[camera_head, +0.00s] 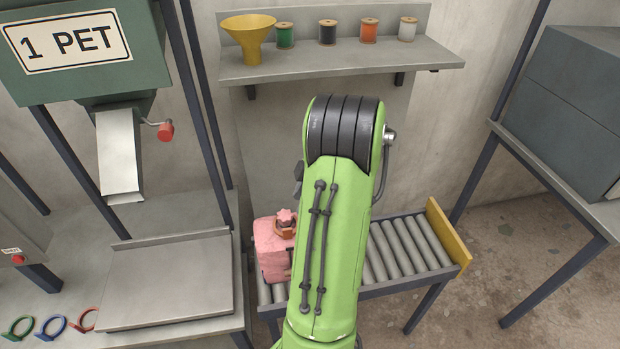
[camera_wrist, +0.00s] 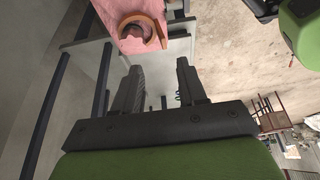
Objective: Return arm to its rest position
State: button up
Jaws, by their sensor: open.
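My arm (camera_head: 335,220) is green with a dark ribbed joint and rises up the middle of the head view, in front of the roller conveyor. It hides my gripper in that view. In the wrist view my gripper (camera_wrist: 158,88) shows two dark fingers spread apart with nothing between them. A pink bag (camera_head: 270,252) with a gathered top and an orange-brown ring around it stands on the left part of the conveyor (camera_head: 400,245). The bag also shows at the top of the wrist view (camera_wrist: 128,38), beyond the fingertips and apart from them.
A shelf (camera_head: 350,60) behind holds a yellow funnel (camera_head: 248,36) and several thread spools. A green chute labelled "1 PET" (camera_head: 82,45) hangs at left above a grey flat plate (camera_head: 165,285). Coloured rings lie at the lower left. A grey cabinet (camera_head: 570,100) stands at right. Floor shows between conveyor and cabinet.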

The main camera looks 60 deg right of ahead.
jog(key=p+v, duration=0.1)
jog(key=v, duration=0.4)
jog(key=shift+s+d+r+p, duration=0.1)
jog(key=shift+r+p, duration=0.2)
jog(key=shift+r, duration=0.1)
jog(key=w+a+r+m+h, duration=0.1)
jog(key=w+a+r, duration=0.2)
jog(key=a, duration=0.4)
jog(key=w+a+r+m, duration=0.1)
jog(key=w+a+r, duration=0.15)
jog(key=a, duration=0.55)
jog(key=w+a+r+m+h, duration=0.1)
jog(key=w+a+r+m, duration=0.1)
jog(key=a+r, duration=0.35)
jog(key=s+a+f+m+t, duration=0.2)
jog(key=s+a+m, duration=0.2)
jog(key=s+a, duration=0.6)
jog(key=a, duration=0.3)
jog(key=shift+s+h, duration=0.3)
jog(key=shift+h, duration=0.1)
